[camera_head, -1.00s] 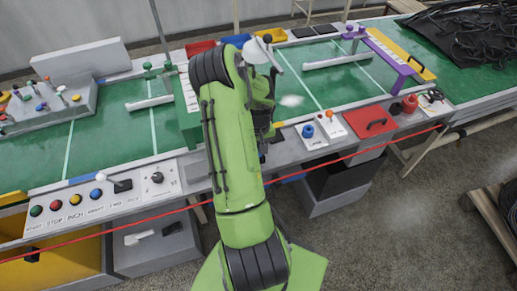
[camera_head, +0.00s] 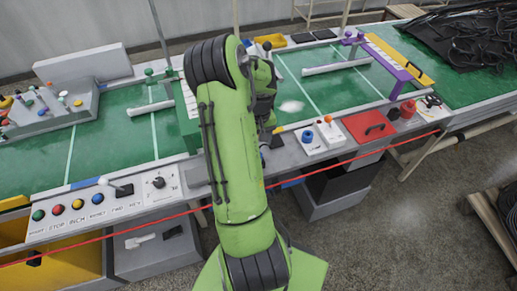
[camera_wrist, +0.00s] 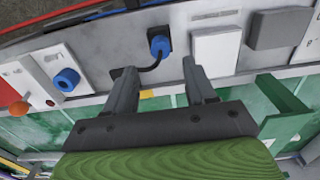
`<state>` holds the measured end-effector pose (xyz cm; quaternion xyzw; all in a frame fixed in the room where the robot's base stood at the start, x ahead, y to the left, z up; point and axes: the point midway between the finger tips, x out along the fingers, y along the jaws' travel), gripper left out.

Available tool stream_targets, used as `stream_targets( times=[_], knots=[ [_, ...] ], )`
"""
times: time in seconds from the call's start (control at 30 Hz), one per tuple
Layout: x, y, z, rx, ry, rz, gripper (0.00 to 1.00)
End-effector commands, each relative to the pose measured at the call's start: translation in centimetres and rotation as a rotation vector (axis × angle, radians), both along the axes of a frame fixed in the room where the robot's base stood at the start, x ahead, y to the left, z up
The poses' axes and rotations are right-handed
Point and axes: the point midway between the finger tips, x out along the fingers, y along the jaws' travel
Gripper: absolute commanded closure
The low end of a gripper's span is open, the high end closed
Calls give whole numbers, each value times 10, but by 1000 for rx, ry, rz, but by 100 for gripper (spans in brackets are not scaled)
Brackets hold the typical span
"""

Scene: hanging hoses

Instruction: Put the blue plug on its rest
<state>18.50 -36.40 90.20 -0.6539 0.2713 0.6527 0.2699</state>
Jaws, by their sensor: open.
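The blue plug (camera_wrist: 160,44) shows in the wrist view beyond my fingertips, at a dark fitting on the grey front panel. A black cable curves from it toward the left finger. I cannot tell whether it is seated in the fitting, and no separate rest can be made out for sure. My gripper (camera_wrist: 158,66) is open, with its two fingers apart and nothing between the tips; the plug is ahead of the gap. In the head view my green arm hides most of the gripper and the plug.
A white box (camera_wrist: 215,52) and a grey box (camera_wrist: 285,28) stand on the right. The head view shows a red panel (camera_head: 365,124) and a purple frame (camera_head: 385,62) over the green belt.

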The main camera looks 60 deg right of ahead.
Motion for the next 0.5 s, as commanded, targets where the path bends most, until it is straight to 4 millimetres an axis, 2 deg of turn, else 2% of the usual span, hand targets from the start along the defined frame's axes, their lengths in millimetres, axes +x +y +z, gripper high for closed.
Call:
stream_targets(
  times=[0.03, 0.2, 0.5],
  knots=[
    [1, 0, 15, -4, -2, 0, 45],
    [0, 0, 39, -1, -1, 0, 45],
    [4, 3, 46, 0, -6, 6, 45]
  ],
)
